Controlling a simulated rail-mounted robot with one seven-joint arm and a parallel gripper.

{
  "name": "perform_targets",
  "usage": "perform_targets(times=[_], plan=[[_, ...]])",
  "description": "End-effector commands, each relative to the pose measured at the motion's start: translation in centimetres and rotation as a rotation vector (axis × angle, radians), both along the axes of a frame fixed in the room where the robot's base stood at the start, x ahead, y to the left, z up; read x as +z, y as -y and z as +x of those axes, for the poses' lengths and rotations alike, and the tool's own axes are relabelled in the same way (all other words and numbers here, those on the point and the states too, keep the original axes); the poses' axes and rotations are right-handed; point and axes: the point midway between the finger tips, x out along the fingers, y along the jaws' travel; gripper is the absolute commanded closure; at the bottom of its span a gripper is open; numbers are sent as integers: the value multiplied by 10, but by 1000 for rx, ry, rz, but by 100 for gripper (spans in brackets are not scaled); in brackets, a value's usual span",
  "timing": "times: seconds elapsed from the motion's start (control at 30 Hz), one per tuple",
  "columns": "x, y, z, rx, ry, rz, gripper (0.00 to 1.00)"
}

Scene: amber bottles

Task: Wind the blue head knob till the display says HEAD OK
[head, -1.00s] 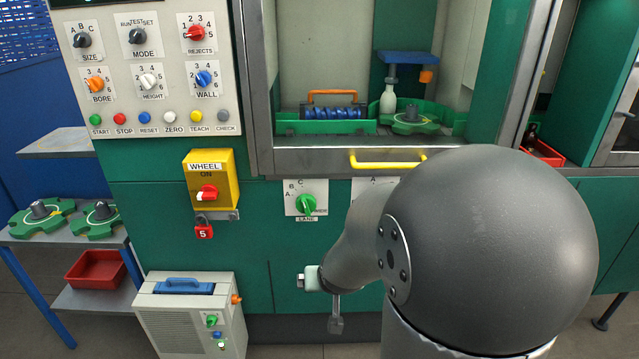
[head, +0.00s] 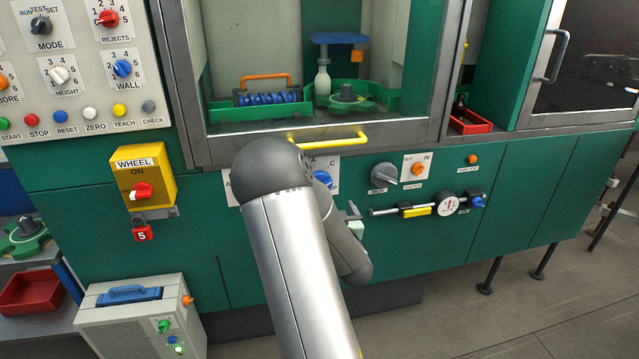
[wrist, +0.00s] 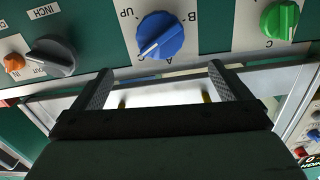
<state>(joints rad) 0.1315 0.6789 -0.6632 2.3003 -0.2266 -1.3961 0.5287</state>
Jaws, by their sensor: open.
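My gripper (wrist: 160,72) is open and empty in the wrist view, its two fingers apart. A blue pointer knob (wrist: 160,36) on a white plate marked A, B, C and UP lies just beyond the fingertips, apart from them. In the head view this blue knob (head: 322,179) is partly hidden by my arm. A smaller blue knob (head: 478,202) sits at the right end of a rod beside a round dial (head: 448,204); its label is too small to read. I cannot tell which label says head. No readable HEAD OK display shows.
A yellow handle (head: 328,141) sticks out above.

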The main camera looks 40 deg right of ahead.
Motion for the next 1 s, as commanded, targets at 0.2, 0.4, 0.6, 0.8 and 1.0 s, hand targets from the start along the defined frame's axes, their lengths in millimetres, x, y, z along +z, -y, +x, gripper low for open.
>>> perform_targets(times=[0.2,0.4,0.6,0.8,1.0], plan=[[1,19,46,4,-1,-2,3],[1,38,84,2,-1,-3,3],[1,50,110,1,1,-1,3],[0,55,120,0,0,1,3],[0,55,120,0,0,1,3]])
